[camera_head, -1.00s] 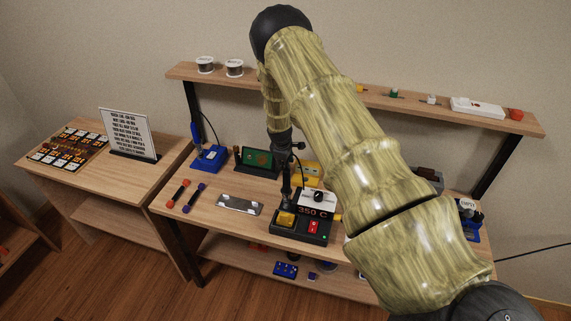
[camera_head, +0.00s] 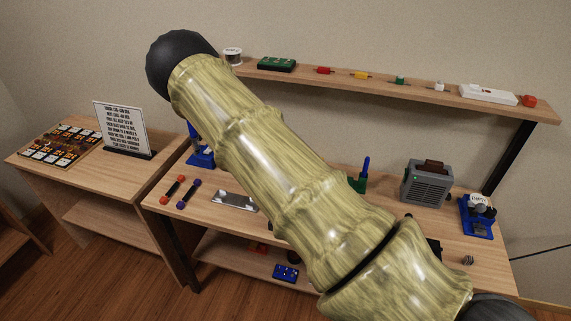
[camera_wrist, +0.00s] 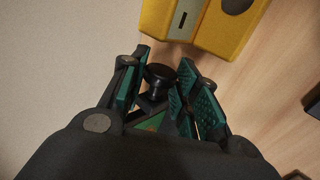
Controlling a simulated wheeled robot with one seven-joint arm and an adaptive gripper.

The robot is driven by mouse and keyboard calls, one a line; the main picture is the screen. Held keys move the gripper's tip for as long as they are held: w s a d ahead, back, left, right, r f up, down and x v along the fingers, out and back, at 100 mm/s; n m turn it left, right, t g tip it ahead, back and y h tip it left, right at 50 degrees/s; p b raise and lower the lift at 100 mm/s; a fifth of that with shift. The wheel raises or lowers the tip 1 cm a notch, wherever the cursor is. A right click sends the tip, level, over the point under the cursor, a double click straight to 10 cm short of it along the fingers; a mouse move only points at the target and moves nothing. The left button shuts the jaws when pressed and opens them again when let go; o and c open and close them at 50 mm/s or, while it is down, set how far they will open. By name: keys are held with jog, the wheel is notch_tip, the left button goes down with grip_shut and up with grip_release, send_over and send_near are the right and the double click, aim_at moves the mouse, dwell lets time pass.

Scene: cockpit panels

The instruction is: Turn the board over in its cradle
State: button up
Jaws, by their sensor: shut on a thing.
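My gripper (camera_wrist: 160,88) shows in the wrist view with its teal pads on both sides of a round black knob (camera_wrist: 160,74), shut on it. A small patch of green, apparently the board (camera_wrist: 152,123), shows below the knob between the fingers. Most of the board and its cradle is hidden behind the gripper. Which face of the board is up, and how far it is tilted, I cannot tell. In the head view my arm covers the cradle and my gripper.
A yellow block (camera_wrist: 197,27) stands close beyond the fingers in the wrist view. In the head view a silver plate (camera_head: 234,202), a grey slotted machine (camera_head: 426,183) and a blue device (camera_head: 478,215) stand on the bench. An upper shelf (camera_head: 450,96) holds small parts.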

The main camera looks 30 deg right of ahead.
jog(key=shift+t+h+b, duration=0.3)
jog(key=shift+t+b, duration=0.1)
jog(key=shift+b, duration=0.2)
jog(key=o, duration=1)
jog(key=shift+a+r, duration=0.1)
jog(key=v, duration=1.1)
jog(key=shift+s+a+r, duration=0.15)
jog(key=shift+a+r, duration=0.1)
